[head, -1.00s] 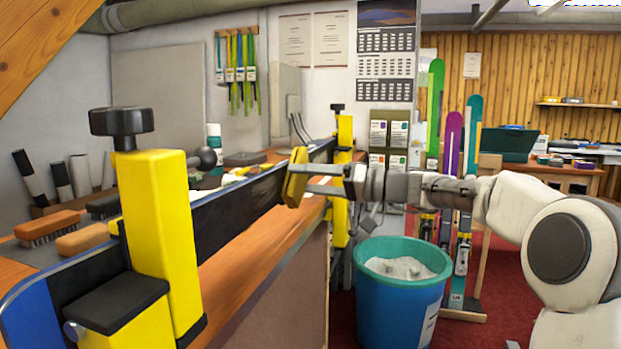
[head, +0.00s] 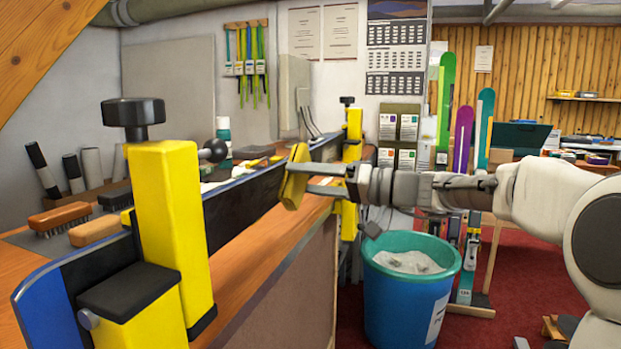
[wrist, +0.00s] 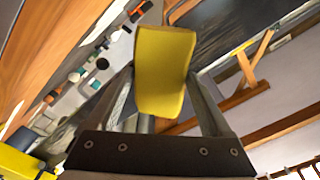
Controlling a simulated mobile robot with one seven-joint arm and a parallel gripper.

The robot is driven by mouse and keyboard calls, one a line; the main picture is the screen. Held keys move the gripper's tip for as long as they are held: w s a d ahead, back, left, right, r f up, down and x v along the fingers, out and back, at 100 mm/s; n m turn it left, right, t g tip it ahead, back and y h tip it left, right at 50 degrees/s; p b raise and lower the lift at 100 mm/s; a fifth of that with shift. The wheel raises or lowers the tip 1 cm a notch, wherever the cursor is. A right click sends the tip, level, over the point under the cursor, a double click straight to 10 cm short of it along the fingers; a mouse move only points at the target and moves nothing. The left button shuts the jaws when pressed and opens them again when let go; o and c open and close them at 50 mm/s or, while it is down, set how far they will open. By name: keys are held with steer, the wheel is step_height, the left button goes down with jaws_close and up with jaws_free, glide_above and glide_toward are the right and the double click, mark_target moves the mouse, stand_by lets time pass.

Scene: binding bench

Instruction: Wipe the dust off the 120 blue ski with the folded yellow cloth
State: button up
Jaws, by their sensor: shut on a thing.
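The blue ski (head: 48,312) is held on edge along the bench by yellow clamps. Its near end shows blue, and the long side facing me is dark. I cannot read a number on it or make out dust. My gripper (head: 318,179) is shut on the folded yellow cloth (head: 295,177), beside the ski's dark side near the far clamp. I cannot tell whether the cloth touches the ski. In the wrist view the cloth (wrist: 164,70) sits between the two fingers (wrist: 160,105).
The near clamp (head: 170,235) and far clamp (head: 352,150) stand up above the ski. Brushes (head: 60,217) lie on the bench at left. A blue bin (head: 405,305) stands on the red floor below my arm. More skis (head: 462,135) stand in a rack behind.

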mark_target(275, 187)
steer(key=shift+s+a, duration=0.4)
steer(key=shift+s, duration=0.65)
steer(key=shift+s+a, duration=0.45)
steer(key=shift+s, duration=0.65)
steer(key=shift+s+a, duration=0.4)
steer(key=shift+s, duration=0.65)
steer(key=shift+d, duration=0.15)
steer(key=shift+v, duration=2.95)
steer(key=shift+v, duration=1.5)
